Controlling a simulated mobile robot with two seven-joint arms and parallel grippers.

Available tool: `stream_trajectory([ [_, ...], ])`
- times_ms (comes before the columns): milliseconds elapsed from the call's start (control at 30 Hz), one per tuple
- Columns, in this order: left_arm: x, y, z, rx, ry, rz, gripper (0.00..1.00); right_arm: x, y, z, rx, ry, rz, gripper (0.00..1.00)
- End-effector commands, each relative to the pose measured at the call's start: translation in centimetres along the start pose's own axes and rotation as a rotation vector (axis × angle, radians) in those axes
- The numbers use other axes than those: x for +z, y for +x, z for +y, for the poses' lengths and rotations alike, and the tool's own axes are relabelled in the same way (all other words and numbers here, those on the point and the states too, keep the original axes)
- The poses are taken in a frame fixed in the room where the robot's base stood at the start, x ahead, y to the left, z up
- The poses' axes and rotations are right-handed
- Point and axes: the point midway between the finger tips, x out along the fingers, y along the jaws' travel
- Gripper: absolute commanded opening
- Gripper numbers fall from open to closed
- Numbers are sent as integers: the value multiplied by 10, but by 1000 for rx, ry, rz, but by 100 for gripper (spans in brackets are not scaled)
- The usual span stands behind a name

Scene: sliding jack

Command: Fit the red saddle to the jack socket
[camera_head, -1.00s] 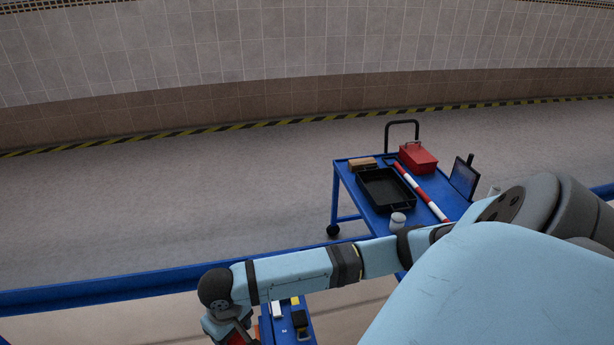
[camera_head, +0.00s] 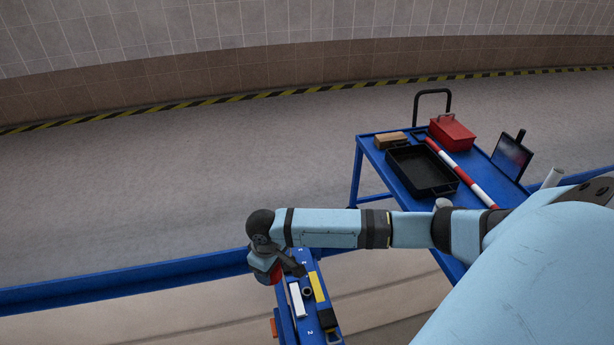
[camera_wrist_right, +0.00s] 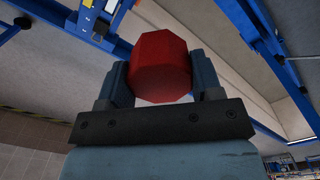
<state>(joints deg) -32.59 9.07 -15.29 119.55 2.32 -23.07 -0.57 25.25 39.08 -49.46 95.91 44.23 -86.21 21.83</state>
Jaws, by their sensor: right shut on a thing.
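The red saddle (camera_wrist_right: 160,66) is a faceted red block in the right wrist view. My right gripper (camera_wrist_right: 161,84) is shut on it, one finger on each side. In the head view, the right gripper (camera_head: 270,272) hangs at the left end of my arm, and a bit of red saddle (camera_head: 276,273) shows beside it. Below and to its right lies the blue jack beam (camera_head: 291,318), bearing a dark round ring (camera_head: 307,291) that may be the socket; I cannot tell for sure. The saddle is apart from this ring. My left gripper is out of view.
The beam also carries a white block (camera_head: 297,300), a yellow strip (camera_head: 316,287) and a black block (camera_head: 327,319). A blue rail (camera_head: 120,284) runs behind.

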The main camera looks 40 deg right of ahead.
Motion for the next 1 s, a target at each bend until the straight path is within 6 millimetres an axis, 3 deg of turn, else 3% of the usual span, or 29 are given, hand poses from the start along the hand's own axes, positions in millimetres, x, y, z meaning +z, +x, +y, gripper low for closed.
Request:
stream_trajectory([
  [33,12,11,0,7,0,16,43,-7,29,10,1,-33,1,35],
  [100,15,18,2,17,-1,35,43,-14,51,23,2,-92,-2,35],
  [500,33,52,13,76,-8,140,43,-45,176,99,-1,-426,-3,35],
  [1000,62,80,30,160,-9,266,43,-60,326,192,-4,-838,5,35],
])
